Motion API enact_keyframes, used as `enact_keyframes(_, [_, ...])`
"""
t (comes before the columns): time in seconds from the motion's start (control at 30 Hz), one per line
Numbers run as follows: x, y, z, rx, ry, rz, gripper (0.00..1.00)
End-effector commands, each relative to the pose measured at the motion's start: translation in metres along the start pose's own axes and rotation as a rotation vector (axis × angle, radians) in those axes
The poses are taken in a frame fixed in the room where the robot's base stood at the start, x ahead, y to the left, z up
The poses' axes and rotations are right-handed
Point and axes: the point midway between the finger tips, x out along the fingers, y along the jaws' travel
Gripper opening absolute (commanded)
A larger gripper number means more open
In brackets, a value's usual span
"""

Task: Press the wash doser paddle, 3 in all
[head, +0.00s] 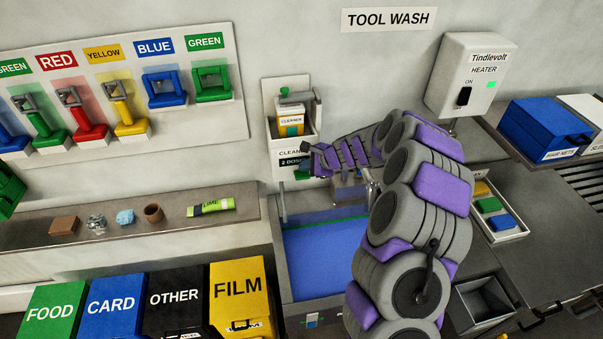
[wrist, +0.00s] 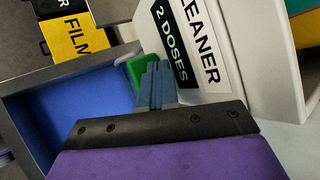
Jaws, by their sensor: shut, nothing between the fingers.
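The wash doser (head: 283,140) is a white wall unit with a yellow cleaner pack in its top. In the wrist view its front (wrist: 215,30) carries the words "CLEANER" and "2 DOSES". A green part (wrist: 143,68), apparently the paddle, shows below the label, partly hidden behind my fingers. A little green (head: 301,174) also shows under the doser in the head view. My gripper (wrist: 158,72) is shut and empty, its blue-grey fingers beside the green part, close under the doser. I cannot tell whether they touch it.
A sink with a blue inside (head: 325,255) lies below the doser. The heater box (head: 472,75) hangs to the right. The FILM bin (head: 240,295) and other bins stand at the lower left. A ledge (head: 110,232) with small items runs along the left wall.

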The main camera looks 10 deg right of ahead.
Motion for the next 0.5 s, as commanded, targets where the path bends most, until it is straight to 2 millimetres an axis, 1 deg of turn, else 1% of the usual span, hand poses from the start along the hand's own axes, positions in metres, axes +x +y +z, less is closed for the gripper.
enact_keyframes(0.5, [0.003,0.0022,-0.0029,0.0,-0.001,0.0,0.0])
